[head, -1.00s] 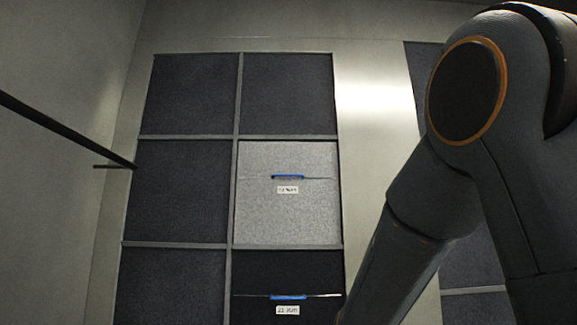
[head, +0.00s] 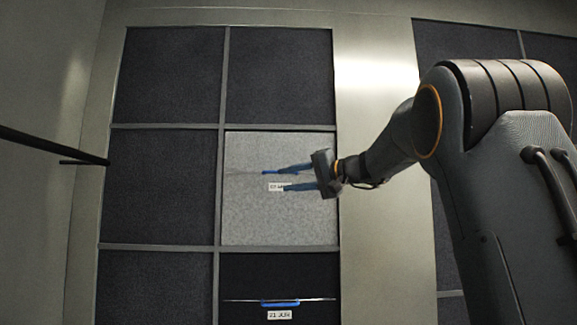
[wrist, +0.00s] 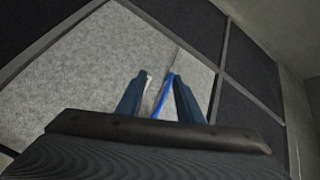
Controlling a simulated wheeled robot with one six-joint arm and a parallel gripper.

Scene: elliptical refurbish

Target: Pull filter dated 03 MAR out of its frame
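A light grey filter (head: 285,220) sits in the middle row, right column of the frame grid, with a blue handle (head: 268,172) and a white label (head: 275,187) below it. The label is partly covered by a finger, and I cannot read its date. The filter fills the middle of the wrist view (wrist: 95,70). My gripper (head: 283,180) is open in front of this filter, coming from the right. In the wrist view the blue handle (wrist: 163,98) shows between the two fingers (wrist: 161,76), nearer the right one. I cannot tell whether the fingers touch anything.
A black filter (head: 245,275) below has its own blue handle (head: 280,303) and a label (head: 279,315) that seems to read 21 JUN. Dark panels (head: 160,190) fill the other cells. A dark bar (head: 50,145) juts in from the left. A bare metal strip (head: 375,260) lies right of the grid.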

